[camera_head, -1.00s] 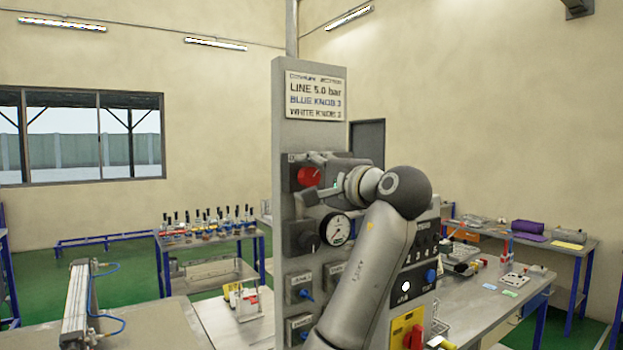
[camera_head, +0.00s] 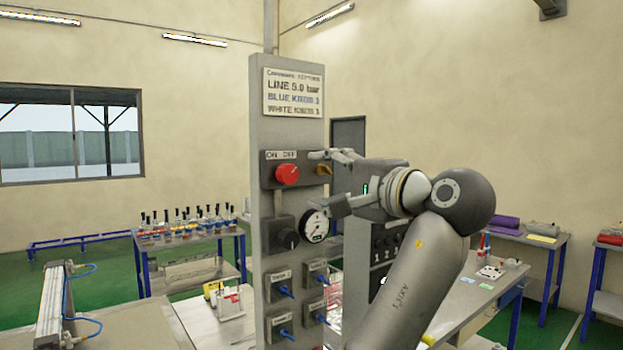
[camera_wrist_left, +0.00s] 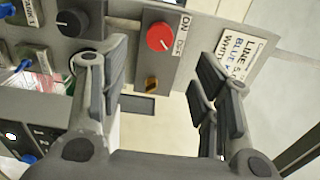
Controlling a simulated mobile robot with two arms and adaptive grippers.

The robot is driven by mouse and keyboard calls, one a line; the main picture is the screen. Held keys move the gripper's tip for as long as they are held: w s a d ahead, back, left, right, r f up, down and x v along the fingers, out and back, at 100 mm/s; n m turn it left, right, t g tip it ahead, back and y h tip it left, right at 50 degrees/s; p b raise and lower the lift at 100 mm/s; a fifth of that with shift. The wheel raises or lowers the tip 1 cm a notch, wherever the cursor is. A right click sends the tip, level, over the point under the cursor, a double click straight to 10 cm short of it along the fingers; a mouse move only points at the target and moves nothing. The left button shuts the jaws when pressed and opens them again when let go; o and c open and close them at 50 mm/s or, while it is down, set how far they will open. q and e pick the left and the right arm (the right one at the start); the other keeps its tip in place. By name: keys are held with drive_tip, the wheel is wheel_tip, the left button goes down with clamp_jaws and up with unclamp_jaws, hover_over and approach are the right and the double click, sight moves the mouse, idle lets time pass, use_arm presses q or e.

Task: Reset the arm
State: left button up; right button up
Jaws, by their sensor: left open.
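My left gripper (camera_head: 322,182) is open and empty, held in front of the right side of the grey control panel (camera_head: 262,130). Its two fingers are spread apart in the left wrist view (camera_wrist_left: 162,75), with the panel beyond them. The red knob (camera_head: 287,174), on a dark plate labelled ON OFF, is left of the fingertips and clear of them. It also shows in the left wrist view (camera_wrist_left: 160,37). An orange-brown part (camera_head: 323,170) sits on the same plate, seen between the fingers. My right gripper is not in view.
Below the red knob are a black knob (camera_head: 289,240), a round gauge (camera_head: 315,226) and several blue-handled valves (camera_head: 285,291). A sign (camera_head: 293,93) tops the panel. Tables with parts stand behind on both sides. Open air lies above the arm.

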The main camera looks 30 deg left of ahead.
use_arm(q)
drive_tip(key=shift+s+d, duration=0.2)
drive_tip(key=shift+d, duration=0.1)
